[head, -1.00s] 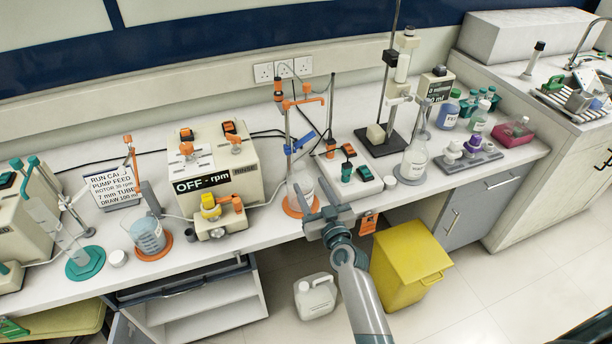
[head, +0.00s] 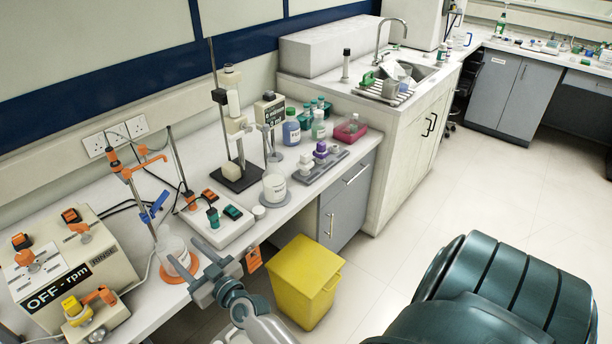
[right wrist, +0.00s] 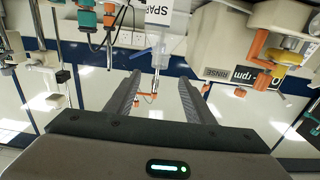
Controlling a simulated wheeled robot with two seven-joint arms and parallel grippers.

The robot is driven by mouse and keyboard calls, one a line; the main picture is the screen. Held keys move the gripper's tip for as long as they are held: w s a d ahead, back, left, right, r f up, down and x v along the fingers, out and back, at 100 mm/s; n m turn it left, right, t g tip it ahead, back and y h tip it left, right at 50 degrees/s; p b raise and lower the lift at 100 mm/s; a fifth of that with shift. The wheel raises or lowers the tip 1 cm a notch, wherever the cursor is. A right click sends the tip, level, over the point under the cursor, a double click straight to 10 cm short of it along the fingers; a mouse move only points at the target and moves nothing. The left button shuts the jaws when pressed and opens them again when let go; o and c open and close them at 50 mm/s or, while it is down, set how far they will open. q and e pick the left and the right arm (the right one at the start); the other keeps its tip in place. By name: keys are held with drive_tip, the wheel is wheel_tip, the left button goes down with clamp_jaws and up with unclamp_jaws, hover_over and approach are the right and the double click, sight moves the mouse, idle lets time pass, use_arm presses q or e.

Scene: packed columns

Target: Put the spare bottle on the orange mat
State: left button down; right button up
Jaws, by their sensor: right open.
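A clear bottle with a white label (head: 174,250) stands on a round orange mat (head: 168,277) at the bench's front edge, below a stand with a blue clamp. In the right wrist view a label (right wrist: 159,12) starting "SPAR" shows on the bottle at the top edge, beyond the fingers. My right gripper (head: 198,263) is open and empty, just in front of and right of this bottle. Its fingers (right wrist: 160,88) frame the bottle's neck in the wrist view; contact cannot be told. Another labelled clear bottle (head: 274,188) stands farther right. My left gripper is not in view.
A pump box (head: 65,265) marked "OFF - rpm" stands left of the matted bottle. A switch box (head: 216,220) and a tall stand (head: 237,172) are to its right. A grey rack (head: 322,166) and reagent bottles stand beyond. A yellow bin (head: 305,282) is below the bench.

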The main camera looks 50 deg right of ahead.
drive_tip(key=s+a+f+g, duration=0.1)
drive_tip(key=s+f+g, duration=0.35)
drive_tip(key=f, duration=0.75)
drive_tip(key=s+a+f+n+g+y, duration=0.1)
drive_tip(key=s+f, duration=0.7)
drive_tip(key=f, duration=0.4)
drive_tip(key=s+a+f+g, duration=0.25)
drive_tip(key=s+f, duration=0.35)
drive_tip(key=f, duration=0.6)
drive_tip(key=s+d+f+g, duration=0.1)
drive_tip(key=s+f+g, duration=0.1)
drive_tip(key=s+f, duration=0.5)
drive_tip(key=s+d+f+g, duration=0.15)
drive_tip(key=s+f, duration=0.35)
drive_tip(key=s, duration=0.5)
drive_tip(key=s+d+f+g, duration=0.1)
drive_tip(key=s+f, duration=0.1)
drive_tip(key=s, duration=0.6)
drive_tip(key=s+d+f+g+h, duration=0.1)
drive_tip(key=s+d+f+g, duration=0.1)
drive_tip(key=s, duration=0.5)
drive_tip(key=s+d+f+n+g, duration=0.1)
drive_tip(key=s+d+f+g, duration=0.1)
drive_tip(key=s, duration=0.6)
drive_tip(key=shift+s+f+h, duration=0.3)
drive_tip(key=shift+s+f, duration=0.05)
drive_tip(key=shift+f, duration=0.45)
drive_tip(key=shift+g, duration=0.25)
